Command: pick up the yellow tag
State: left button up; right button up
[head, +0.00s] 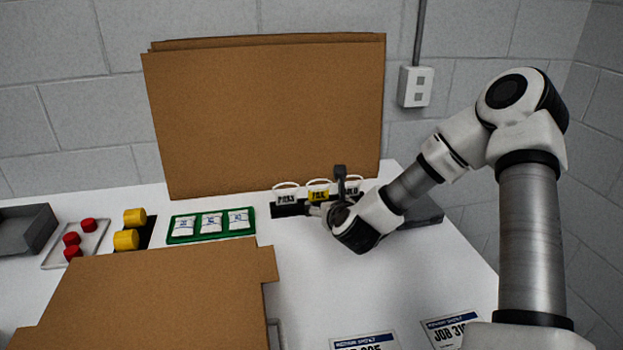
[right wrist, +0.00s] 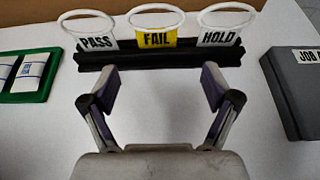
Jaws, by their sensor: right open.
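The yellow tag (right wrist: 157,38), marked FAIL, stands in the middle of a black rack (right wrist: 90,62), with a white loop above it. It also shows in the head view (head: 318,196). A white PASS tag (right wrist: 97,43) stands to its left and a white HOLD tag (right wrist: 218,38) to its right. My right gripper (right wrist: 156,77) is open and empty, its fingers in front of the rack and apart from the tags, roughly centred on the yellow one. In the head view my right gripper (head: 327,209) partly covers the rack and the HOLD tag. My left gripper is not in view.
A green tray (head: 212,238) with white packets lies left of the rack. A grey box (right wrist: 293,85) stands to its right. A large cardboard sheet (head: 265,115) stands behind, and another (head: 165,300) covers the front left. Job sheets lie at the front right.

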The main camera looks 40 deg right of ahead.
aim_at(319, 195)
jog(key=shift+w+d+r, duration=0.1)
jog(key=shift+w+d, duration=0.2)
jog(key=shift+w, duration=0.6)
jog(key=p+x, duration=0.1)
jog(key=x, duration=0.4)
jog(key=shift+w+f, duration=0.2)
jog(key=shift+f, duration=0.05)
jog(key=shift+s+r, duration=0.15)
jog(key=c, duration=0.8)
